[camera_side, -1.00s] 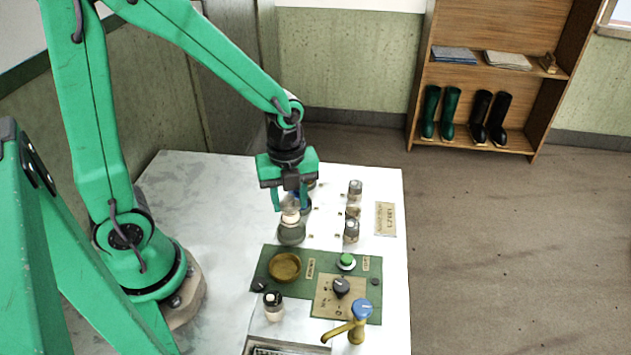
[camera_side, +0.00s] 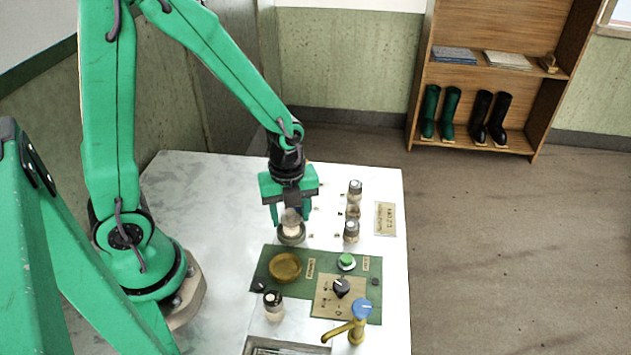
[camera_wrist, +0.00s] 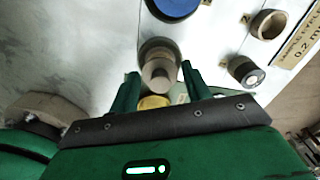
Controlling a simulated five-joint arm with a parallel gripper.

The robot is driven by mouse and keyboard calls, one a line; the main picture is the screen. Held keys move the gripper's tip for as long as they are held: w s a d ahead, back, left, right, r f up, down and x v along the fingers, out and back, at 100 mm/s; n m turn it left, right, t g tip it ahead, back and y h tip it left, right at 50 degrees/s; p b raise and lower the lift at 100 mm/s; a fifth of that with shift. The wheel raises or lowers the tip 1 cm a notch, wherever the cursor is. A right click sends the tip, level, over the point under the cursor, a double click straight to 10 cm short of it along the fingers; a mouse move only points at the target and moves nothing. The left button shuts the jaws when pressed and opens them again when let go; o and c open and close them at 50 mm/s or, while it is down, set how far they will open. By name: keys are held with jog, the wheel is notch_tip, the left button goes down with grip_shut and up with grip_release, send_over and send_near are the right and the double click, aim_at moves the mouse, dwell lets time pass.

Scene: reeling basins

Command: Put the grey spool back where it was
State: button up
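The grey spool (camera_side: 291,216) stands upright over a round dark-rimmed basin (camera_side: 291,240) on the white table. Its grey top and paler lower body show. In the wrist view the spool (camera_wrist: 158,72) is between the two green fingers, with a narrow gap on each side. My gripper (camera_side: 290,214) points down around the upper part of the spool and looks open. Contact of the spool's base with the basin is hard to make out. A blue round thing (camera_wrist: 174,5) lies beyond the spool in the wrist view.
Small jars or spools stand to the right at the back (camera_side: 355,190) and nearer (camera_side: 351,231), beside a label card (camera_side: 386,218). A green panel holds a brass dish (camera_side: 285,267), a green button (camera_side: 347,261) and a black knob (camera_side: 341,287). A brass tap (camera_side: 345,331) stands in front.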

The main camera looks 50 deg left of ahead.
aim_at(290, 212)
jog(key=shift+o, duration=0.9)
jog(key=shift+r, duration=0.2)
notch_tip(290, 212, up, 12)
dwell(0.7)
jog(key=s+a+r+n+t, duration=0.1)
jog(key=s+r+n+t, duration=0.1)
jog(key=n, duration=0.9)
jog(key=s+a+r+n+t, duration=0.1)
jog(key=s+r+n+t, duration=0.2)
jog(key=r+n, duration=0.3)
jog(key=s+n, duration=0.1)
jog(key=n, duration=0.4)
jog(key=shift+s+r+t, duration=0.3)
dwell(0.4)
